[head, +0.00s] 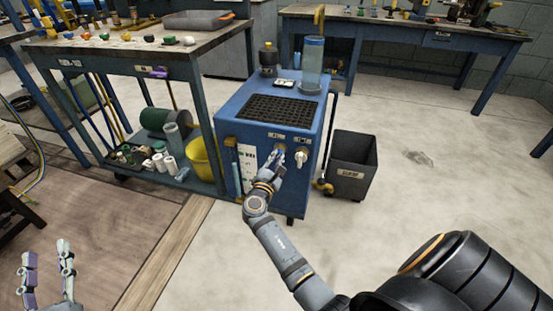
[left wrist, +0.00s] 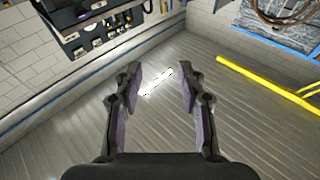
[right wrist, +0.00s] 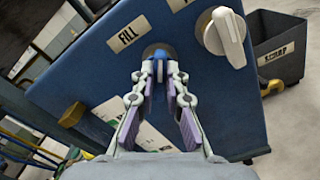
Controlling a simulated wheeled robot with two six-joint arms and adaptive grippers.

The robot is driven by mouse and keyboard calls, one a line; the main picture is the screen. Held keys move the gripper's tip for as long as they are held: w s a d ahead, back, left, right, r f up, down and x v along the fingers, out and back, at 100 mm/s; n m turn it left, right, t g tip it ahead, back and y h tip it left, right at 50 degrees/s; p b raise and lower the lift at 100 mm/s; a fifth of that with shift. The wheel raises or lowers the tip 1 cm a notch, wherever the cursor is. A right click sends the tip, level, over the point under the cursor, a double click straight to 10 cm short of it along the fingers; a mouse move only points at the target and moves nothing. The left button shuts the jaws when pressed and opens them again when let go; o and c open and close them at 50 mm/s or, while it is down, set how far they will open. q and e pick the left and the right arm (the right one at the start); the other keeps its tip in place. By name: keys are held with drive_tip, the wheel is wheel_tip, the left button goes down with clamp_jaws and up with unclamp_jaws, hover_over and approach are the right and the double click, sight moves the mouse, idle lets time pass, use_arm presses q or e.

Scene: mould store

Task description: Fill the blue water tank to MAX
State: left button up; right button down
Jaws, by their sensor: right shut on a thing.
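The blue water tank (head: 229,118) stands upright on the floor with a dark grate on top. Its front shows in the right wrist view (right wrist: 85,65), with a FILL label (right wrist: 127,34) above a blue knob (right wrist: 159,50). My right gripper (right wrist: 160,66) is shut on that blue knob; its fingertips partly hide it. In the head view my right gripper (head: 277,160) is at the tank's front panel. A white knob (right wrist: 224,37) is to the right. A white panel (head: 248,166) is lower left; any water level or MAX mark is too small to read. My left gripper (head: 48,278) is open and empty.
A clear cylinder (head: 313,66) stands on the tank's top. A dark scrap bin (head: 352,165) is on the floor to its right. A workbench (head: 110,48) with a loaded lower shelf stands close on the left. Open floor (head: 440,170) lies to the right.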

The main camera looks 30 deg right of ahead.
drive_tip(key=shift+r+n+p, duration=0.1)
drive_tip(key=shift+n+p, duration=0.3)
drive_tip(key=shift+p, duration=0.2)
use_arm(q)
drive_tip(key=s+f+g+p, duration=0.15)
drive_tip(key=f+g, duration=0.25)
drive_tip(key=f, duration=0.5)
drive_tip(key=s+f+g, duration=0.3)
drive_tip(key=f+g, duration=0.2)
drive_tip(key=f, duration=0.5)
use_arm(e)
drive_tip(key=shift+n, duration=0.7)
use_arm(q)
drive_tip(key=s+d+f+g+p, duration=0.2)
drive_tip(key=s+f+g, duration=0.5)
drive_tip(key=s+f, duration=0.45)
wheel_tip(320, 180, up, 6)
drive_tip(key=s+a+g+p, duration=0.1)
drive_tip(key=g+p, duration=0.1)
drive_tip(key=p, duration=0.1)
drive_tip(key=shift+s+a+f, duration=0.25)
drive_tip(key=shift+s+a, duration=0.15)
use_arm(e)
drive_tip(key=shift+w+n, duration=0.1)
drive_tip(key=shift+n, duration=2.3)
